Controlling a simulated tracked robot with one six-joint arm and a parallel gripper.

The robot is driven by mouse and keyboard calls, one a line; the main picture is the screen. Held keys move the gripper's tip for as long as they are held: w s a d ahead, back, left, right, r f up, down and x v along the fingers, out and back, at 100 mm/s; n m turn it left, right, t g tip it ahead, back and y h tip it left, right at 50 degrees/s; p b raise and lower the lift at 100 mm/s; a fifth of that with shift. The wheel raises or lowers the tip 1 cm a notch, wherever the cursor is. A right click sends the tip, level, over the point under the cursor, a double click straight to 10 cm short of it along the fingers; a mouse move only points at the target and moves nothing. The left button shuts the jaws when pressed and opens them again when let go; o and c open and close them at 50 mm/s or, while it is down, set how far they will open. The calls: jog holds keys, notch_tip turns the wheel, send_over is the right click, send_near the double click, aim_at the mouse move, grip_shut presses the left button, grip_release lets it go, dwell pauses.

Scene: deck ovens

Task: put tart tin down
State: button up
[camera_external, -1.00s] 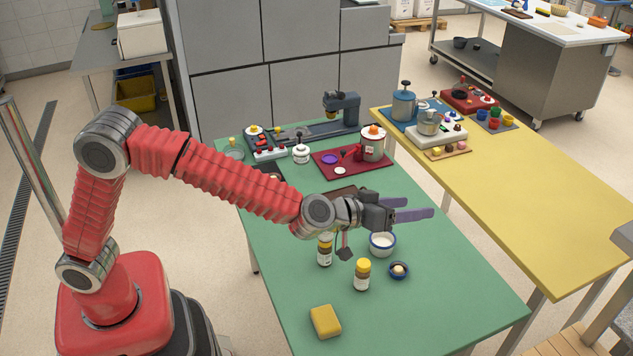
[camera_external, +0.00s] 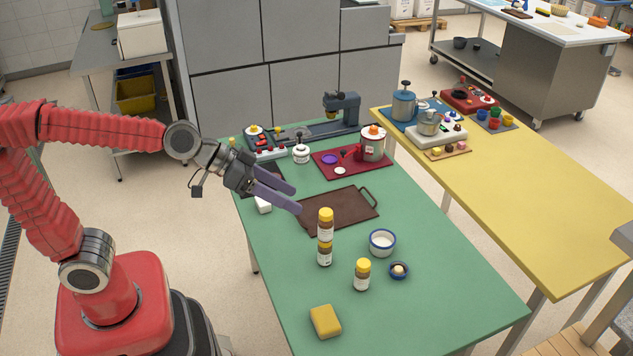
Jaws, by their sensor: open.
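My gripper (camera_external: 296,199) is open, with two purple fingers spread apart and nothing visible between them. It hangs over the left edge of the green table (camera_external: 430,310), pointing right and down towards a brown board with a handle (camera_external: 340,212). I cannot pick out a tart tin with certainty. A purple round piece (camera_external: 330,159) lies on a dark red mat (camera_external: 377,174) towards the back, and a small blue dish (camera_external: 399,271) with a pale item in it stands at the front right. My wrist and fingers cover part of the table's back left.
A white-filled bowl (camera_external: 382,243), yellow block (camera_external: 326,321) and white block (camera_external: 263,206) are on the table. A pot (camera_external: 373,143) stands at the back. The front right is clear.

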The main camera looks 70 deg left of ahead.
jog(key=s+a+f+g+y, duration=0.1)
jog(key=s+a+f, duration=0.2)
jog(key=s, duration=0.4)
jog(key=s+a+f+g+y, duration=0.1)
jog(key=s+a+f+g, duration=0.1)
jog(key=s+a, duration=0.3)
jog(key=s+a+f+g+y, duration=0.1)
jog(key=s+a+f, duration=0.3)
jog(key=s, duration=0.5)
jog(key=shift+f+n+y, duration=0.2)
jog(key=shift+n+y, duration=0.1)
jog(key=shift+y, duration=0.1)
jog(key=shift+o, duration=0.3)
